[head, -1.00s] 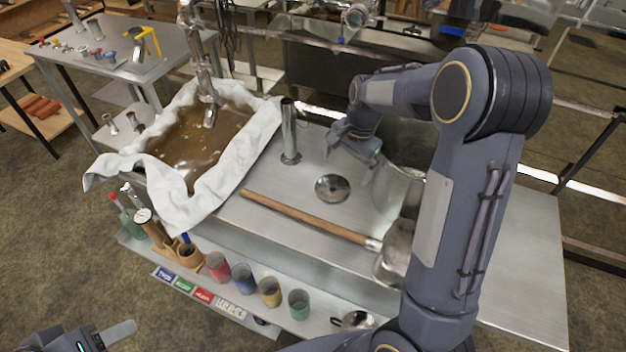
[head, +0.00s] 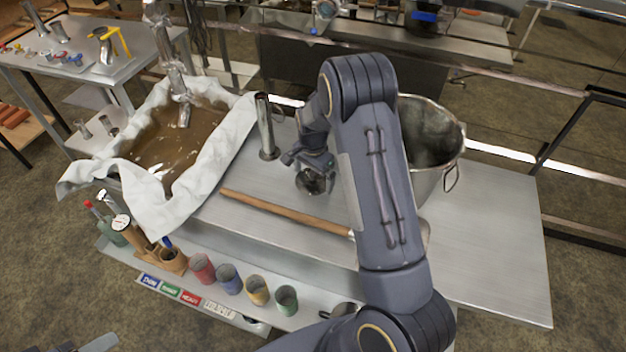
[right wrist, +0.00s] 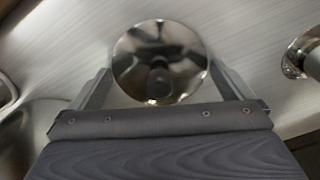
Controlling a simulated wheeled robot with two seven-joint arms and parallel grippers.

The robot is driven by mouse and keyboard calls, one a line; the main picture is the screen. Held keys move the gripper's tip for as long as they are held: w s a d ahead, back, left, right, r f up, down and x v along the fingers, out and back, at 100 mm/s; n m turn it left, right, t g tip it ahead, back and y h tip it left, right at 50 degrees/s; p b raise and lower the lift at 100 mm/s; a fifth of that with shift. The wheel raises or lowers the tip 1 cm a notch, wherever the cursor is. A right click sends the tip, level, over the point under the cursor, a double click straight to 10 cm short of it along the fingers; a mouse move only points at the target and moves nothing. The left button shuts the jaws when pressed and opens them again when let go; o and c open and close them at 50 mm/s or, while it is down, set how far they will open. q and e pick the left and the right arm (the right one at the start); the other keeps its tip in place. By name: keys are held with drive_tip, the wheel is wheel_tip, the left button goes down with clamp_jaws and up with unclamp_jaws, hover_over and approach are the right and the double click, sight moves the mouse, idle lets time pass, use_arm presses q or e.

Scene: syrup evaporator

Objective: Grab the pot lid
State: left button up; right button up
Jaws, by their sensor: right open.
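The pot lid, a small round shiny metal disc with a dark knob, lies on the steel table in the head view (head: 311,183). It also shows in the right wrist view (right wrist: 160,50). My right gripper (head: 303,164) is over the lid in the head view, partly hiding it. In the right wrist view, its open fingers (right wrist: 161,82) stand on both sides of the lid. I cannot tell whether they touch it. A large steel pot (head: 432,140) stands to the right, partly behind my arm. My left gripper (head: 98,343) barely shows at the bottom left edge.
A steel cylinder (head: 266,128) stands close left of the lid. A long wooden handle (head: 285,212) lies in front of it. A cloth-draped pan of brown liquid (head: 165,145) is at left. Several coloured cups (head: 257,290) stand on the front shelf. The table's right end is clear.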

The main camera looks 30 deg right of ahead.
drive_tip(key=shift+c, duration=0.4)
drive_tip(key=c, duration=0.6)
drive_tip(key=shift+o, duration=0.2)
